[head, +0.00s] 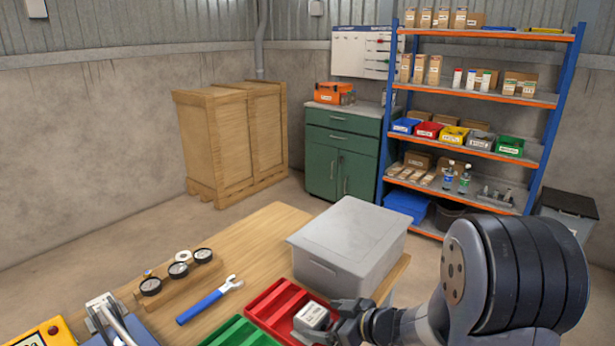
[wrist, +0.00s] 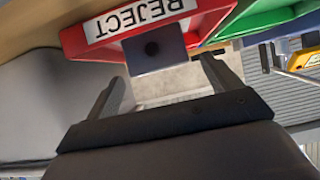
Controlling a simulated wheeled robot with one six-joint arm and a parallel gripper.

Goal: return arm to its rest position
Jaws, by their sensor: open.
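My arm reaches in from the right of the head view, and my gripper (head: 345,314) is low over the table's front right, at the red tray (head: 262,305). In the wrist view my gripper (wrist: 163,68) has its two fingers spread apart.
A lidded grey bin (head: 345,245) stands on the table close behind my gripper. A green tray (head: 240,333), a blue wrench (head: 208,302) and a wooden block with gauges (head: 180,275) lie left. A shelf rack (head: 560,110) and green cabinet (head: 340,150) stand behind.

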